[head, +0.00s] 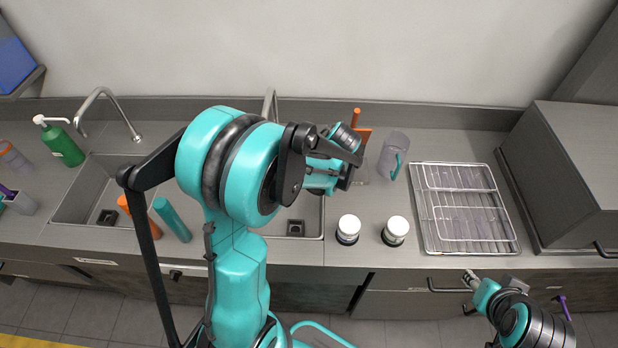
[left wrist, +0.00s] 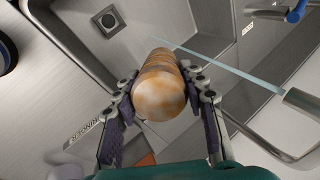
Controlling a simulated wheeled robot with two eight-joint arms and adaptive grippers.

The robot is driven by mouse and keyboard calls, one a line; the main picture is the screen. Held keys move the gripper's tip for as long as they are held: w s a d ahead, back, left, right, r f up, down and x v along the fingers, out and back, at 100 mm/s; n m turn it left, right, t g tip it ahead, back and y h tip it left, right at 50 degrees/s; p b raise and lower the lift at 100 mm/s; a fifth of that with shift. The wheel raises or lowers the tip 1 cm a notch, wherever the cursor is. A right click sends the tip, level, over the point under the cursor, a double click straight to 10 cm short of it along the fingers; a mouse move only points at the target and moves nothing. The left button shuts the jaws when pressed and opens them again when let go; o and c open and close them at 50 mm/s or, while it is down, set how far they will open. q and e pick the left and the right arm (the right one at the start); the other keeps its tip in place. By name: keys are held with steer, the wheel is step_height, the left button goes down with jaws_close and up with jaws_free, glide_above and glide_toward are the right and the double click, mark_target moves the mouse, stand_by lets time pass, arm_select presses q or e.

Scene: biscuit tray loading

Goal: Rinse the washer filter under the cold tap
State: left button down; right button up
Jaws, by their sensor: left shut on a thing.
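In the left wrist view my left gripper (left wrist: 165,105) is shut on the washer filter (left wrist: 163,90), a mottled orange-brown cylinder seen end-on, between both fingers. It is above a steel sink. A metal tap (left wrist: 303,103) at the right gives a thin pale-blue stream (left wrist: 235,72) that passes behind or beside the filter's far end; I cannot tell if it touches. A blue tap handle (left wrist: 297,12) is at the top right. In the head view my left arm hides the filter and most of the right tap (head: 270,100). My right gripper (head: 472,279) is low at the right, its fingers too small to read.
A left sink (head: 75,190) has its own tap (head: 107,100) and a green bottle (head: 62,145). Two white-lidded jars (head: 348,228) (head: 396,230), a clear jug (head: 393,155) and a wire rack (head: 465,208) stand right of my left arm. A grey box (head: 570,170) is at the far right.

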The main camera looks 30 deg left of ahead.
arm_select(q)
steer(key=a+f+b, duration=0.1)
steer(key=a+f, duration=0.1)
steer(key=a, duration=0.7)
steer(key=shift+w+a, duration=0.2)
steer(key=shift+a, duration=0.05)
steer(key=shift+w+b, duration=0.1)
steer(key=shift+b, duration=0.2)
stand_by(0.3)
steer(key=shift+w, duration=0.5)
steer(key=shift+s, duration=0.25)
steer(key=shift+s, duration=0.4)
